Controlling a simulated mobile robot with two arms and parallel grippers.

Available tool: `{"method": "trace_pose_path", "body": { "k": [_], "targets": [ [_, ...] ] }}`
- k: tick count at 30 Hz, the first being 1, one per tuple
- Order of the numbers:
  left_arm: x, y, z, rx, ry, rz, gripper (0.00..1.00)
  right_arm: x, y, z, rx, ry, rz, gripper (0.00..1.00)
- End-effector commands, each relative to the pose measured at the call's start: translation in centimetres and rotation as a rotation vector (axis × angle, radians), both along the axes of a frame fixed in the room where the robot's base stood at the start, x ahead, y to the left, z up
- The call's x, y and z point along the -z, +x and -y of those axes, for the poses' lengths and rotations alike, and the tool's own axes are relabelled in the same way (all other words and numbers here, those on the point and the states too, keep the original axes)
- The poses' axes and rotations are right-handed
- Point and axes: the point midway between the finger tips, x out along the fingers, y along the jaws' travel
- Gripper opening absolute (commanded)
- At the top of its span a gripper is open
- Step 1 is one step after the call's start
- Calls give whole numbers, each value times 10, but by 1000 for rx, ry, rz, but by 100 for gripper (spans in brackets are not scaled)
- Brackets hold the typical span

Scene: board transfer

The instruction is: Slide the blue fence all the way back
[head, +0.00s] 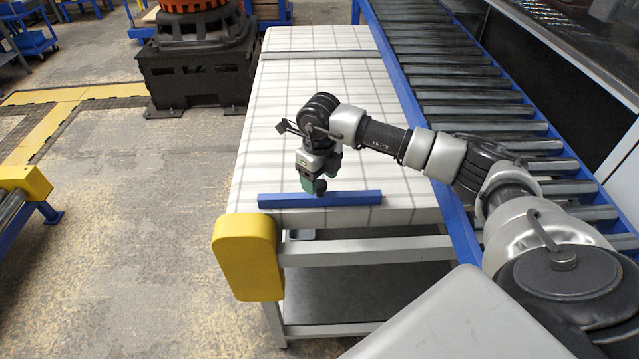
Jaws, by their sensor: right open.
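The blue fence (350,198) is a long bar lying across the near end of the white gridded table (265,120). My right gripper (314,186) points down at the fence, just behind its middle-left part. Its fingers are partly hidden by the wrist, and I cannot tell whether they touch the fence. My left gripper is not in view.
A grey strip (320,54) crosses the table near its far end. A yellow block (247,257) sits at the near left corner. A roller conveyor (480,100) with a blue rail runs along the right side. The table top between fence and strip is clear.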

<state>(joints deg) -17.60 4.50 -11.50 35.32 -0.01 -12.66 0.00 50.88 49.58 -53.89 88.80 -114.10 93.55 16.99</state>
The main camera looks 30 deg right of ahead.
Motion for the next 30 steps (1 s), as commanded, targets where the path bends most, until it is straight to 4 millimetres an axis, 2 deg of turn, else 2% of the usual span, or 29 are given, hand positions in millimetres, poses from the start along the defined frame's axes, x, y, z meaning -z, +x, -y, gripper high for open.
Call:
{"method": "trace_pose_path", "body": {
  "k": [6, 12, 18, 30],
  "targets": [
    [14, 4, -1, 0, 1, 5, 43, -44, 1, 0, -1, 0, 5, 63],
    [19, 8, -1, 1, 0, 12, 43, -76, 1, -1, -3, 0, 2, 63],
    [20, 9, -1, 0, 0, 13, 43, -87, 0, -1, -3, 1, -1, 63],
    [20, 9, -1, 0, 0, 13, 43, -87, 0, -1, -3, 0, -2, 63]
  ]
}}
